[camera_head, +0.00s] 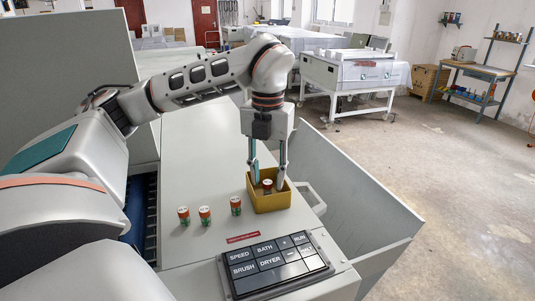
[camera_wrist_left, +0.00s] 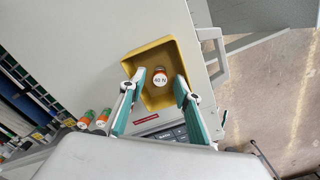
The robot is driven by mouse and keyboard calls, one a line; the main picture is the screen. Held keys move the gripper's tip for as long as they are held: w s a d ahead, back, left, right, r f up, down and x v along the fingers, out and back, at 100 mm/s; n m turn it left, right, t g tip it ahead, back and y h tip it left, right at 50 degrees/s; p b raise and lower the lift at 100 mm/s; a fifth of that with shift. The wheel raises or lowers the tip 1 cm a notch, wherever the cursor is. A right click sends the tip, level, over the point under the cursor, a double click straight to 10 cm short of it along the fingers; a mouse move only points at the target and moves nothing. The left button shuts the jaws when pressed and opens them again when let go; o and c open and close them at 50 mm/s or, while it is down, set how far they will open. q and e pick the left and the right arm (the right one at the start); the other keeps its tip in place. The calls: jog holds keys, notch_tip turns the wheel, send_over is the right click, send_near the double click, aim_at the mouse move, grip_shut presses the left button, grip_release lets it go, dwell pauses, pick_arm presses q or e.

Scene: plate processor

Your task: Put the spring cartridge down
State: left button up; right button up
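A spring cartridge (camera_head: 267,186), orange and green with a white top, stands inside a yellow tray (camera_head: 271,204) on the grey machine top. In the left wrist view its white top (camera_wrist_left: 160,79) faces the camera and bears a printed number ending in "0 N". My left gripper (camera_head: 268,182) points down into the tray with one finger on each side of the cartridge. In the left wrist view the fingers (camera_wrist_left: 160,82) are spread, with gaps between them and the cartridge. Nothing is held. My right gripper is not in view.
Several similar cartridges stand in a row left of the tray, the nearest to it (camera_head: 236,206) close by. A black button panel (camera_head: 276,266) and a red label (camera_head: 243,238) lie in front. A side handle (camera_head: 314,198) and raised grey panel (camera_head: 360,190) are at right.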

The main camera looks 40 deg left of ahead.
aim_at(268, 182)
pick_arm(q)
notch_tip(268, 182, up, 11)
jog(key=shift+r, duration=0.2)
dwell(0.3)
dwell(0.5)
